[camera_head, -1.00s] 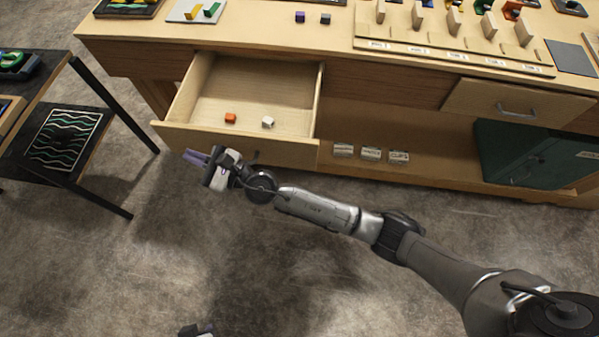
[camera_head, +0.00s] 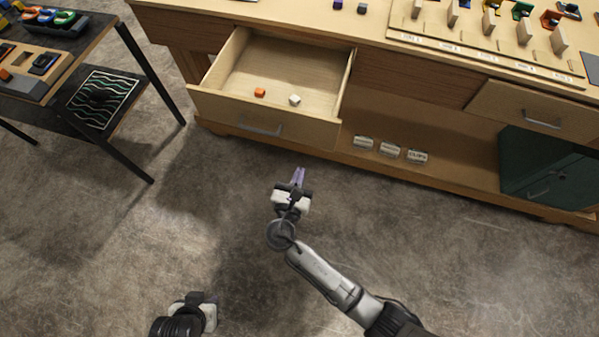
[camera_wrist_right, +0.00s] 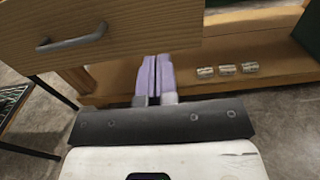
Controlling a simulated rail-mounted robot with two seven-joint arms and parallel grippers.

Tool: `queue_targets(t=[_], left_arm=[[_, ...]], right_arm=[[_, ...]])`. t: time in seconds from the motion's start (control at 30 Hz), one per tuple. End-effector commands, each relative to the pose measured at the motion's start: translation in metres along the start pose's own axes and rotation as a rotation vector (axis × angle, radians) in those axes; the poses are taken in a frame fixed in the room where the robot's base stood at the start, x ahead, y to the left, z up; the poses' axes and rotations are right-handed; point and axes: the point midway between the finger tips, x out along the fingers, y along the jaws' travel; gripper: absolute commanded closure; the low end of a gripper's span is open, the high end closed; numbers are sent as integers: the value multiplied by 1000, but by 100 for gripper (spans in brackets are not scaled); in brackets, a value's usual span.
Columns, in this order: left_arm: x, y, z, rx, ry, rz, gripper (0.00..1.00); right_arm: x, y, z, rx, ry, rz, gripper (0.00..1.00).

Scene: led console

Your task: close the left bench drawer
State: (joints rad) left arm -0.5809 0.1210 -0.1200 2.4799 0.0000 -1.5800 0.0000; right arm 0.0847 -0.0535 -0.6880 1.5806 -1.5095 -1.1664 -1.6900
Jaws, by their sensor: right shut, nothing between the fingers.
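The left bench drawer (camera_head: 265,118) is pulled open. It holds an orange cube (camera_head: 260,92) and a white cube (camera_head: 295,100), and a grey bar handle is on its front. My right gripper (camera_head: 298,173) is shut and empty, in front of the drawer and a little below its right part, apart from it. In the right wrist view the purple fingers (camera_wrist_right: 154,78) are together, and the drawer front (camera_wrist_right: 110,35) with its handle shows at upper left. My left gripper (camera_head: 205,302) is low in the head view, far from the drawer; its fingers cannot be made out.
The bench shelf holds several small labelled boxes (camera_head: 390,150) and a green case (camera_head: 545,165). A right drawer front (camera_head: 535,108) is beside it. A black-framed side table (camera_head: 135,55) stands at the left. Floor in front of the bench is clear.

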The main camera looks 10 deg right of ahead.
Motion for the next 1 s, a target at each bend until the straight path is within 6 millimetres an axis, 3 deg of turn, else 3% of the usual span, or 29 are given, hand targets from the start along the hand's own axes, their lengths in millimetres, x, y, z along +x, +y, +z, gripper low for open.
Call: queue_targets(t=[0.3,0.5,0.7,1.0], left_arm=[[13,-1,4,5,1,-4,63],[19,-1,6,4,1,-3,63],[22,1,6,-1,2,1,63],[23,3,6,-7,3,6,63]], right_arm=[[62,0,-1,-1,-4,1,100],[90,1,-1,-1,-3,2,100],[106,1,0,-1,-2,4,100],[112,1,0,-1,-2,4,100]])
